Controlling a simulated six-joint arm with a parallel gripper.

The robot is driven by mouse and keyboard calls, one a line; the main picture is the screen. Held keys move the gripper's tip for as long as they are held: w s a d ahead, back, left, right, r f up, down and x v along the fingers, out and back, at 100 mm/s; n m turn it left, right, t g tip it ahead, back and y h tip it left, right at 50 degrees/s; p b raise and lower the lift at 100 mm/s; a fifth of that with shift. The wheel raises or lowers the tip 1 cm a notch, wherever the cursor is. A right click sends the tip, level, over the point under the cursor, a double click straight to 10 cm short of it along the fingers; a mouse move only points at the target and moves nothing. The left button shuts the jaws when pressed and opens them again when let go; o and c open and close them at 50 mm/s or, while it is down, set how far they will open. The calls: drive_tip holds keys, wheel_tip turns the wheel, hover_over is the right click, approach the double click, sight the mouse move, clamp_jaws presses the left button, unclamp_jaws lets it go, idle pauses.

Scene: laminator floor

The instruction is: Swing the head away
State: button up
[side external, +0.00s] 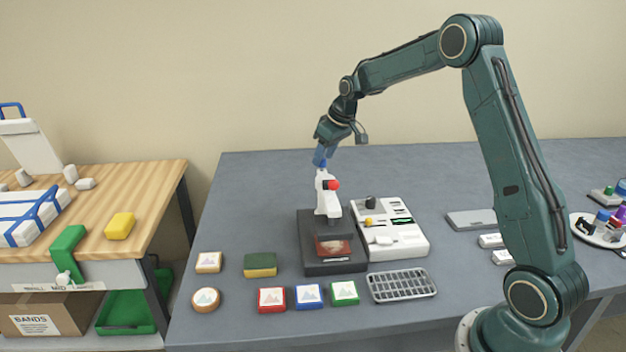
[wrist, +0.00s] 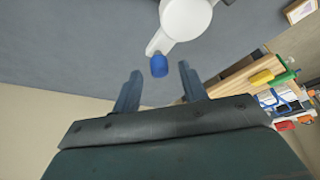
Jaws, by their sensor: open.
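A small press with a white head (side external: 327,195) stands on a dark base (side external: 313,262). A red knob (side external: 333,185) is on the head's side, and a brown and red piece (side external: 333,247) lies on the base below. A blue-tipped handle sticks out from the head; the blue tip (wrist: 159,66) shows in the wrist view. My gripper (side external: 320,156) is right at the handle's end, pointing down. In the wrist view my gripper (wrist: 157,76) is open, with the blue tip between the fingertip ends, apart from both fingers.
A white tray of small parts (side external: 398,240) stands close to the base's right. A wire rack (side external: 402,285), several coloured picture tiles (side external: 309,295) and a green-yellow sponge (side external: 260,265) lie in front and to the left. The table behind the press is clear.

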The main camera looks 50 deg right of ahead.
drive_tip(key=shift+w+f, duration=0.15)
drive_tip(key=shift+f, duration=0.2)
clamp_jaws()
drive_tip(key=shift+m, duration=0.3)
drive_tip(key=s+m+g+h, duration=0.3)
drive_tip(key=s+m, duration=0.3)
drive_tip(key=m, duration=0.8)
drive_tip(key=shift+s+m+h, duration=0.15)
drive_tip(key=shift+m+h, duration=0.15)
drive_tip(key=shift+h, duration=0.4)
drive_tip(key=shift+d+g, duration=0.1)
drive_tip(key=shift+g, duration=0.2)
